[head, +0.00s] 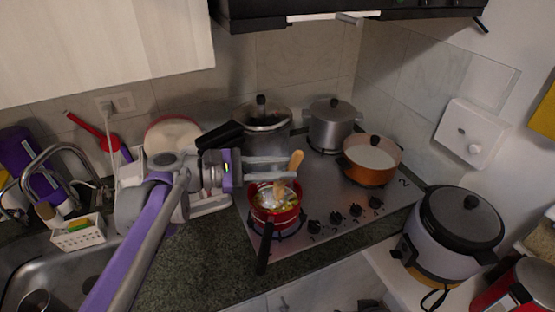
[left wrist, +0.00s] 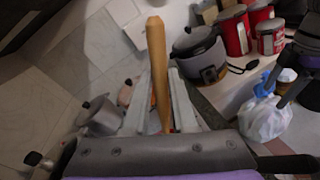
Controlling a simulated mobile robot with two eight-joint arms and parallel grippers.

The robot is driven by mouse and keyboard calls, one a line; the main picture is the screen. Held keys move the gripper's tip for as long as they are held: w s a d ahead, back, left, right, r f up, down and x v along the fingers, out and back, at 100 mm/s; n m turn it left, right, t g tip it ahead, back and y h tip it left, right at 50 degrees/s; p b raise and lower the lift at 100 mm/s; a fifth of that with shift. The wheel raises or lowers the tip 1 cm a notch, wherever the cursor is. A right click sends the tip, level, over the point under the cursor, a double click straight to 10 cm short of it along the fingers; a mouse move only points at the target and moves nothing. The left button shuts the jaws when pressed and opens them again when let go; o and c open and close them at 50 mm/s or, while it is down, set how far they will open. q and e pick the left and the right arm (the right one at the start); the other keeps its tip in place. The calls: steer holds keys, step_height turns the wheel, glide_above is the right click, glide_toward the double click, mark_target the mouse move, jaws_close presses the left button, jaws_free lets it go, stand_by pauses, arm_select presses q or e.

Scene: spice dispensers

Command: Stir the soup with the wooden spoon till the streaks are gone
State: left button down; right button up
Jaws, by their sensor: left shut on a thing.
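A small red pot (head: 286,217) with a dark handle stands on the front left burner of the steel stove. The soup (head: 272,200) in it shows pale and yellow patches with a few green bits. My left gripper (head: 292,168) is above the pot, its two long fingers shut on the wooden spoon (head: 296,160). The spoon's handle end sticks up past the fingers, and its lower part goes down toward the soup, where its tip is hidden. In the left wrist view the spoon's handle (left wrist: 158,75) stands between the fingers.
A lidded pan (head: 263,120), a grey pot (head: 332,125) and an orange pot (head: 371,165) stand behind and right of the red pot. A rice cooker (head: 455,225) is at the right. The sink (head: 60,270) is at the left. Dark counter in front is clear.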

mark_target(279, 183)
arm_select(q)
steer(key=shift+w+a+f+b, duration=0.25)
steer(key=shift+w+f+b, duration=0.4)
steer(key=shift+f, duration=0.7)
steer(key=shift+w+a+f+b, duration=0.25)
steer(key=shift+w+f+b, duration=0.4)
steer(key=shift+f, duration=0.7)
steer(key=shift+w+a+f+b, duration=0.25)
steer(key=shift+w+f+b, duration=0.4)
steer(key=shift+f, duration=0.7)
arm_select(e)
steer(key=f, duration=0.2)
steer(key=s+f, duration=0.1)
steer(key=f, duration=0.2)
steer(key=shift+s+f, duration=0.15)
arm_select(q)
steer(key=shift+s, duration=0.1)
